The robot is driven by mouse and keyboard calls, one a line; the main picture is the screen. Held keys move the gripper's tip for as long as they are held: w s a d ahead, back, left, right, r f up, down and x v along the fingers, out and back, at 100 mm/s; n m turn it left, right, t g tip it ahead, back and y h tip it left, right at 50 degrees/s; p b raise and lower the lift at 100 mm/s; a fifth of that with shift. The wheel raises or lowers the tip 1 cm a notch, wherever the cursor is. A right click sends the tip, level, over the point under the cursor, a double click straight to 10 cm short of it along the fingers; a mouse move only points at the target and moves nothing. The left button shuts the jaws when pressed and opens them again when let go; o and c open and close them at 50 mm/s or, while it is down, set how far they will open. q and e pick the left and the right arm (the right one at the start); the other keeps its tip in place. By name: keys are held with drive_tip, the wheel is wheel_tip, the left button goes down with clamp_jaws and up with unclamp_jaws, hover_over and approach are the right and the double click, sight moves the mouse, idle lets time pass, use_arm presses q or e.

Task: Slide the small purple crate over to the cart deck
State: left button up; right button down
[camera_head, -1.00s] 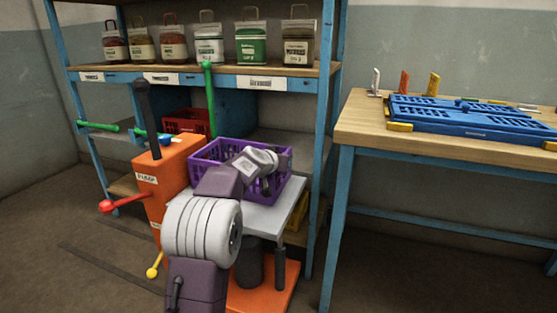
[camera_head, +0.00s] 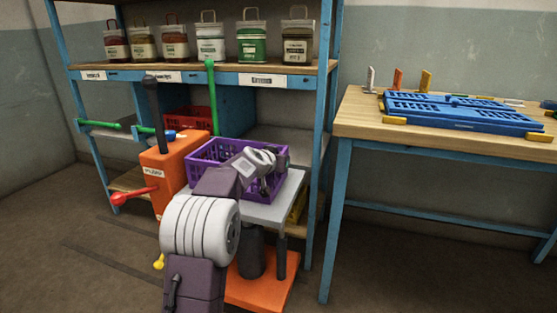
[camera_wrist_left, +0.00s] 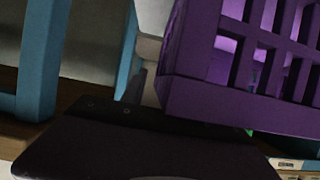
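The small purple crate (camera_head: 215,178) is an open plastic basket with slotted walls. It stands over the pale grey cart deck (camera_head: 280,208), toward the back of it. Whether its far edge rests on the shelf behind is hidden. My left gripper (camera_head: 270,175) is at the crate's near right side, in front of its wall. In the left wrist view the crate (camera_wrist_left: 215,90) fills the upper right, very close to the dark gripper body. The finger opening is not clear in either view. My right gripper is not in view.
An orange pump column (camera_head: 165,175) with a red-knobbed lever stands left of the deck, above an orange base (camera_head: 262,290). Blue shelving (camera_head: 322,140) with jars and a red crate (camera_head: 188,120) is behind. A wooden table (camera_head: 370,118) with blue panels stands right.

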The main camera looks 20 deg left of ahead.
use_arm(q)
drive_tip(key=b+v, duration=0.1)
drive_tip(key=v, duration=0.8)
idle(0.3)
